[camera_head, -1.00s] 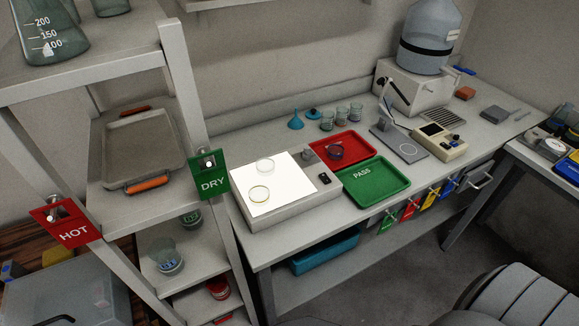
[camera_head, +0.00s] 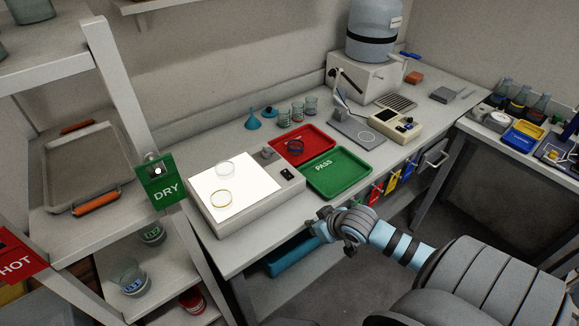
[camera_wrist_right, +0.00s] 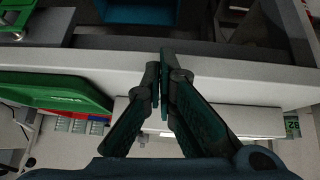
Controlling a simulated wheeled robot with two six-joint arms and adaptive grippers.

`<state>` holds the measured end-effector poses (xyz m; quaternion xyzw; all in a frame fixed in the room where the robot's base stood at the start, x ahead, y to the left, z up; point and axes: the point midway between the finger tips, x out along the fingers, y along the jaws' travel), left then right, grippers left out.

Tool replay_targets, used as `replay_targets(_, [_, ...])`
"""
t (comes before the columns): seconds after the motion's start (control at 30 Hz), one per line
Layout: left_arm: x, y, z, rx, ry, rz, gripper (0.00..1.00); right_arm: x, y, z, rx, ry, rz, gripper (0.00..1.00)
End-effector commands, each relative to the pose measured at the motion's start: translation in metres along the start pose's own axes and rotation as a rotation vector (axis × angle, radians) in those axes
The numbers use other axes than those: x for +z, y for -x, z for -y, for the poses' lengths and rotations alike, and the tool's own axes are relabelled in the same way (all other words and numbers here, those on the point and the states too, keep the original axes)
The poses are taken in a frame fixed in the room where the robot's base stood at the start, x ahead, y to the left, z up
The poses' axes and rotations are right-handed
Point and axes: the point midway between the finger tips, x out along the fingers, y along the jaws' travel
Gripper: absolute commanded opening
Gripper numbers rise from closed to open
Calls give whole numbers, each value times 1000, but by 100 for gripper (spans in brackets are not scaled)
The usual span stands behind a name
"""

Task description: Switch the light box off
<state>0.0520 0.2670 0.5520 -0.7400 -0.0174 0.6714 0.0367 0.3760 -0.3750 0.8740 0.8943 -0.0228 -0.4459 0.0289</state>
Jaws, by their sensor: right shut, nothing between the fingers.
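The light box (camera_head: 286,194) stands on the bench in the head view, with its top panel glowing white. Two glass dishes (camera_head: 222,198) (camera_head: 225,168) lie on the lit panel. My right gripper (camera_head: 318,222) is shut and empty, just off the bench's front edge, to the right of and below the light box. In the right wrist view the shut fingertips (camera_wrist_right: 160,58) are in front of the bench edge, with the light box (camera_wrist_right: 235,118) beyond. My left gripper is not in view.
A green PASS tray (camera_head: 338,173) stands right of the light box, with a red tray (camera_head: 306,140) behind it. A small grey object (camera_head: 268,153) stands near the box's back corner.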

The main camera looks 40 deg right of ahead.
Motion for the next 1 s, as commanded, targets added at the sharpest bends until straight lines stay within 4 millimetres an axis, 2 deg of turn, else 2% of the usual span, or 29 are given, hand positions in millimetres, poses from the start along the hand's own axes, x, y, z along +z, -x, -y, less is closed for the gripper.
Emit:
replay_targets(0.03, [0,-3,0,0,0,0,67,-31,15,-5,-11,24,-46,0])
replay_targets(0.1, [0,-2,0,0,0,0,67,-78,30,-27,-17,4,-116,0])
replay_targets(0.2, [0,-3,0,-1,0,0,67,-130,55,-46,-32,-24,-193,0])
replay_targets(0.3, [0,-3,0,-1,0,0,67,-163,75,-57,-43,-45,-239,0])
replay_targets(0.4, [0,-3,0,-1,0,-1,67,-176,84,-60,-49,-56,-258,0])
replay_targets(0.73, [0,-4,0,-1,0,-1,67,-177,82,-61,-49,-59,-261,0])
replay_targets(0.87, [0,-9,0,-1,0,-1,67,-180,70,-62,-46,-66,-265,0])
replay_targets(1.0, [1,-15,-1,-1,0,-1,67,-186,46,-59,-51,-67,-265,0])
